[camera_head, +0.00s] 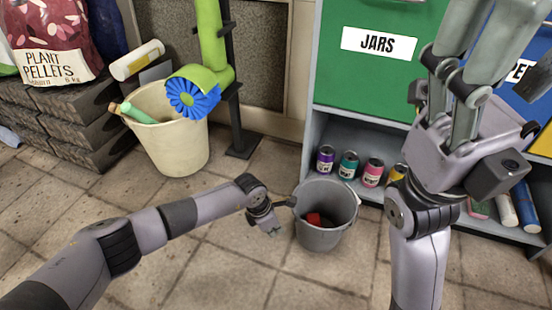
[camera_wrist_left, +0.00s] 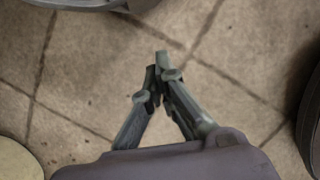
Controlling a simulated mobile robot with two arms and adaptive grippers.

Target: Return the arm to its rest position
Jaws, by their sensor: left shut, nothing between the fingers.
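My left arm comes in from the left in the head view, stretched low over the tiled floor. Its gripper (camera_head: 270,226) hangs just left of the grey bucket (camera_head: 341,232), apart from the floor as far as I can tell. In the left wrist view the fingers of this gripper (camera_wrist_left: 160,72) meet at their tips, with nothing between them and floor tiles beyond. My right gripper (camera_head: 478,50) is raised large at the upper right, fingers pointing up. Its fingertips are not clearly shown.
A red object (camera_head: 315,219) lies in the grey bucket. A cream bin (camera_head: 172,140) stands at the back left beside a green post (camera_head: 211,40) with a blue rosette-like part (camera_head: 192,95). A shelf unit (camera_head: 312,130) with several cans is behind. Floor (camera_head: 215,265) in front is clear.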

